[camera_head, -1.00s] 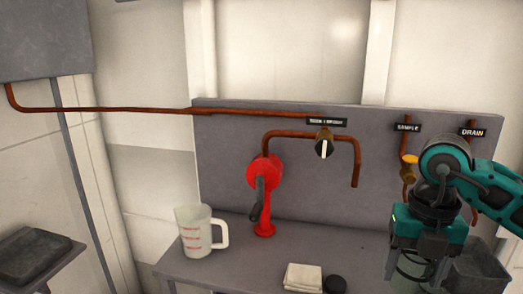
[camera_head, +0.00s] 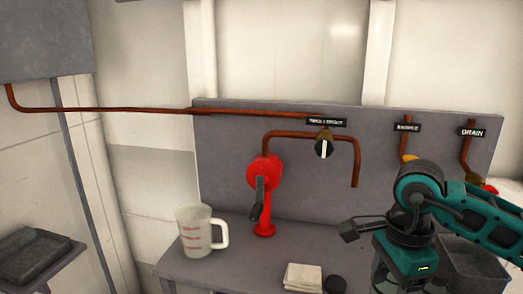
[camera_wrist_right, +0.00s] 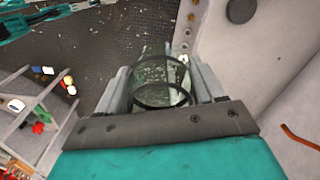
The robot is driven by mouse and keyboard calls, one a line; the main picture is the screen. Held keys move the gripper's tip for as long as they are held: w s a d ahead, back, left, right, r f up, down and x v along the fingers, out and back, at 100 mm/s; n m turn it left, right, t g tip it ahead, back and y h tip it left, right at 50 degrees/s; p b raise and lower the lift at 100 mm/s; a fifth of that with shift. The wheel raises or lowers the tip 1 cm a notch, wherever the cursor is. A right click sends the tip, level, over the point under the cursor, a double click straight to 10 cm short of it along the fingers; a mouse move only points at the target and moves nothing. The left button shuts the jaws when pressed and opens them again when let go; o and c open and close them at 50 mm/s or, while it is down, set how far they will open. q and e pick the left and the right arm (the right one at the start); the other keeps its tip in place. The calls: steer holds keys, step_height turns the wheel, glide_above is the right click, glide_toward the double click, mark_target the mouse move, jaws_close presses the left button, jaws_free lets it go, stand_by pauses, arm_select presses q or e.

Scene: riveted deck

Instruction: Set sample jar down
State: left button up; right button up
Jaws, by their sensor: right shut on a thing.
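The sample jar (camera_wrist_right: 160,92) is clear glass with a dark rim. It sits between the two grey fingers of my right gripper (camera_wrist_right: 160,80) in the right wrist view, and the gripper is shut on it. In the head view my right gripper (camera_head: 392,284) is at the bottom right, in front of the grey bench (camera_head: 240,262). The jar is mostly hidden there by the gripper and the frame's bottom edge. I cannot tell whether it touches a surface. My left gripper is not in view.
A measuring jug (camera_head: 196,232), a red hand pump (camera_head: 264,190), a folded white cloth (camera_head: 303,277) and a black round cap (camera_head: 336,284) are on the bench. A grey bin (camera_head: 478,266) stands at the right. The bench between pump and cloth is clear.

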steer(key=n, duration=0.4)
steer(key=shift+a+f, duration=0.3)
steer(key=shift+f, duration=0.05)
steer(key=n, duration=0.3)
steer(key=shift+s+a+f+n, duration=0.15)
steer(key=shift+a+f+n, duration=0.15)
steer(key=shift+n, duration=0.1)
steer(key=n, duration=0.3)
steer(key=f+n, duration=0.1)
steer(key=n, duration=0.1)
steer(key=shift+a, duration=0.3)
steer(key=n, duration=0.4)
steer(key=shift+s+a+f, duration=0.1)
steer(key=shift+a+f, duration=0.1)
